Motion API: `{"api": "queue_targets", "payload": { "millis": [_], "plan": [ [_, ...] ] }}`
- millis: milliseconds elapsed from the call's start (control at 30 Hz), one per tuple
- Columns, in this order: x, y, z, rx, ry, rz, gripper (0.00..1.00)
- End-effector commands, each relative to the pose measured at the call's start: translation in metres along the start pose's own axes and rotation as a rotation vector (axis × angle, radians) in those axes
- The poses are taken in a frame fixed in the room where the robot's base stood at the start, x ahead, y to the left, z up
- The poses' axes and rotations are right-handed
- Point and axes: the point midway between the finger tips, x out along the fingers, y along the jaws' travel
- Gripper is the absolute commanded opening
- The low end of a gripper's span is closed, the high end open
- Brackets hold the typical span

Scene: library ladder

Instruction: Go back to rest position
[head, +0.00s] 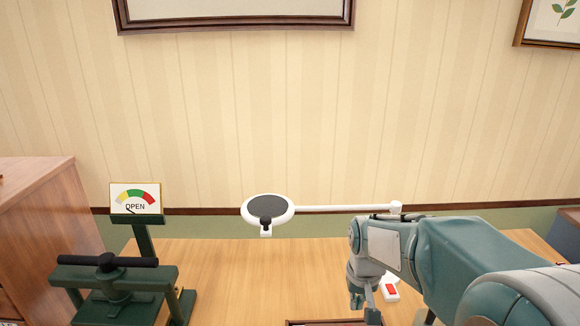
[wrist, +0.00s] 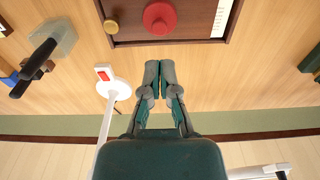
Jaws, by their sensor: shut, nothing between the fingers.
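My gripper (wrist: 159,80) is shut and empty in the wrist view, with its two grey fingertips together.
A white lamp (head: 268,211) with a long arm stands behind, its base with a red switch (head: 390,290) close to my gripper. A green press (head: 115,285) with an OPEN dial (head: 136,198) is at left. The tray holds a red disc (wrist: 162,17).

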Motion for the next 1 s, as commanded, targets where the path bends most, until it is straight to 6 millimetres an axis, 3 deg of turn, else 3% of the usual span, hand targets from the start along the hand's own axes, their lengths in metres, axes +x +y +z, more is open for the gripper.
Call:
{"api": "queue_targets", "payload": {
  "millis": [33, 200, 500, 800, 1000],
  "plan": [
    [-0.017, 0.000, 0.010, 0.000, 0.034, 0.000, 0.00],
    [-0.055, 0.000, 0.044, 0.000, 0.121, 0.000, 0.00],
    [-0.100, 0.000, 0.111, 0.000, 0.275, 0.000, 0.00],
    [-0.115, 0.000, 0.166, 0.000, 0.399, 0.000, 0.00],
    [-0.115, 0.000, 0.174, 0.000, 0.417, 0.000, 0.00]
  ]
}}
